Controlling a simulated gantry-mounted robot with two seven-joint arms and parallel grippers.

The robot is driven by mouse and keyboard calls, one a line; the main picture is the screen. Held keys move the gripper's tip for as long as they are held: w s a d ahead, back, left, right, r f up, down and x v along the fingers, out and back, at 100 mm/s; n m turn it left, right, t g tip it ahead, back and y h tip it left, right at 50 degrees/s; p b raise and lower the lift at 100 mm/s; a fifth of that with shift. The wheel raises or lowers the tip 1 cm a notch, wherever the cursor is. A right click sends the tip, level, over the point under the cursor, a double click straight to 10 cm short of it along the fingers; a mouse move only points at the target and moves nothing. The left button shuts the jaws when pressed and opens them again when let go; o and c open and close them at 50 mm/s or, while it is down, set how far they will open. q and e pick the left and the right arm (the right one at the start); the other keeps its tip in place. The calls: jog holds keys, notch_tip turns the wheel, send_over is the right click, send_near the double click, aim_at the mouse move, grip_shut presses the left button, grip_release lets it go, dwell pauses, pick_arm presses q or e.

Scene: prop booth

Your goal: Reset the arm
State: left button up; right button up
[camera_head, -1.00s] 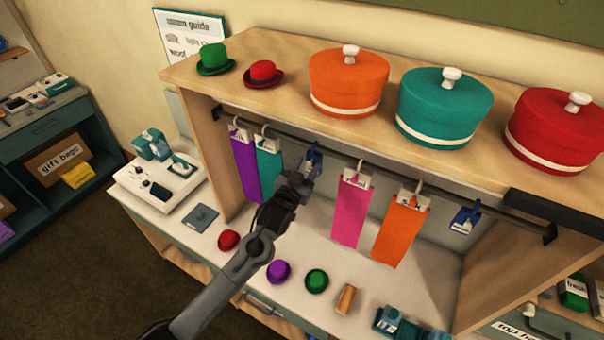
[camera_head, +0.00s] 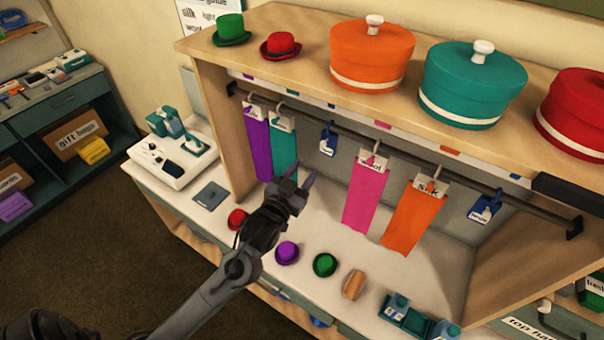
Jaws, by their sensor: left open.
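My left arm comes in from the lower left in the head view. Its gripper (camera_head: 297,186) is open, with nothing seen between the fingers. It is over the counter, in front of the hanging rail and just below the teal cloth (camera_head: 284,146) and a blue clip (camera_head: 328,140). I cannot tell whether it touches the teal cloth's lower end. A red small hat (camera_head: 237,218) sits on the counter, partly behind the arm. A dark part at the lower left corner may be my other arm; no right gripper shows.
The rail (camera_head: 408,158) also holds purple (camera_head: 257,143), pink (camera_head: 364,195) and orange (camera_head: 413,218) cloths. Purple (camera_head: 286,252) and green (camera_head: 325,264) small hats and a brown item (camera_head: 354,284) sit along the counter. Large round boxes (camera_head: 371,57) stand on the shelf above. Floor at left is clear.

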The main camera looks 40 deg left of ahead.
dwell(0.3)
pick_arm(q)
jog(key=s+d+f+m+g+h+p, duration=0.1)
jog(key=s+d+f+g+p, duration=0.1)
jog(key=s, duration=0.6)
jog(key=s+d+f+m+g+h+p, duration=0.1)
jog(key=s+d+f+g+p, duration=0.2)
jog(key=s+d+g, duration=0.3)
jog(key=s+d+f+g+h+p, duration=0.2)
jog(key=s+d+f+g, duration=0.2)
jog(key=s, duration=0.8)
jog(key=shift+s+d+f+m+g+p, duration=0.2)
jog(key=shift+f+m+g+p, duration=0.25)
jog(key=shift+g, duration=0.55)
